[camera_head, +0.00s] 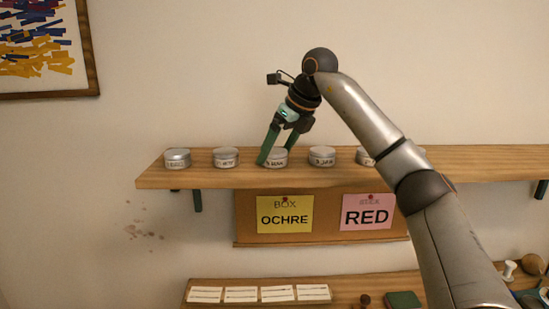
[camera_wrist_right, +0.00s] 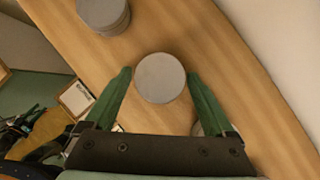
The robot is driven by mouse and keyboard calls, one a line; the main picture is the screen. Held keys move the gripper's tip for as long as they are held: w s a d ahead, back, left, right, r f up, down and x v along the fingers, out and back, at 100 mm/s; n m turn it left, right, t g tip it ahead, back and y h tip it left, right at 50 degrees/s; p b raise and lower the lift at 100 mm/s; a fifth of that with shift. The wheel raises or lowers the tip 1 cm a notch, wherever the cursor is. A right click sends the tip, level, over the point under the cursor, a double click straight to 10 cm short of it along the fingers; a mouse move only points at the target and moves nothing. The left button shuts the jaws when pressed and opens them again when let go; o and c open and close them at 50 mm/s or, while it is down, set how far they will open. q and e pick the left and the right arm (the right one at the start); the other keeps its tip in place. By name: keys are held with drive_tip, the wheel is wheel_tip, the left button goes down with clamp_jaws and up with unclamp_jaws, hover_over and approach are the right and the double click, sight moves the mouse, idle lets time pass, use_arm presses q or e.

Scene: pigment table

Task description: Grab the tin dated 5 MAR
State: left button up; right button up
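A row of round grey tins with white labels stands on the upper wooden shelf (camera_head: 330,177). The third tin from the left (camera_head: 276,161) has a label that seems to read 5 MAR, partly covered by a green finger. My right gripper (camera_head: 275,150) reaches down to this tin from above. In the right wrist view the tin (camera_wrist_right: 160,78) sits between the two open fingers, with a narrow gap on each side. It still rests on the shelf. My left gripper is not in view.
Neighbouring tins stand to the left (camera_head: 226,157) and right (camera_head: 322,156), the latter seemingly labelled 5 JAN. My right arm partly hides tins farther right. Below hang a yellow OCHRE note (camera_head: 285,215) and a pink RED note (camera_head: 366,213). A lower shelf holds cards (camera_head: 278,294).

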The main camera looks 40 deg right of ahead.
drive_tip(key=c, duration=1.1)
drive_tip(key=shift+r, duration=0.1)
